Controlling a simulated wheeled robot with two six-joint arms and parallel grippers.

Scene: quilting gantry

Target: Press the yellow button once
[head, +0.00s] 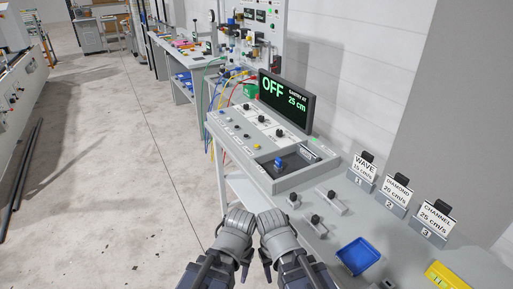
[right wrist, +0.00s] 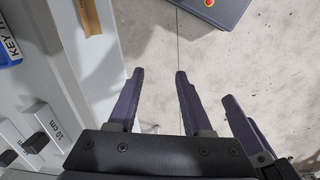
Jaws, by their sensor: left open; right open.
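The yellow button (head: 257,146) is a small round spot on the sloped grey control panel (head: 225,125), near its lower edge in the head view. My left gripper (head: 222,274) and my right gripper (head: 294,272) are side by side at the bottom of the head view, well apart from the button and empty. In the right wrist view my right gripper (right wrist: 157,78) is open, its two dark fingers spread over bare floor. The button does not show in that view.
A display (head: 287,101) above the panel reads OFF and 25 cm. A blue switch (head: 280,162) sits in a dark recess. Black-knobbed keys (head: 316,220), a blue tray (head: 357,255), a yellow item (head: 447,275) and label cards (head: 397,190) stand at the right.

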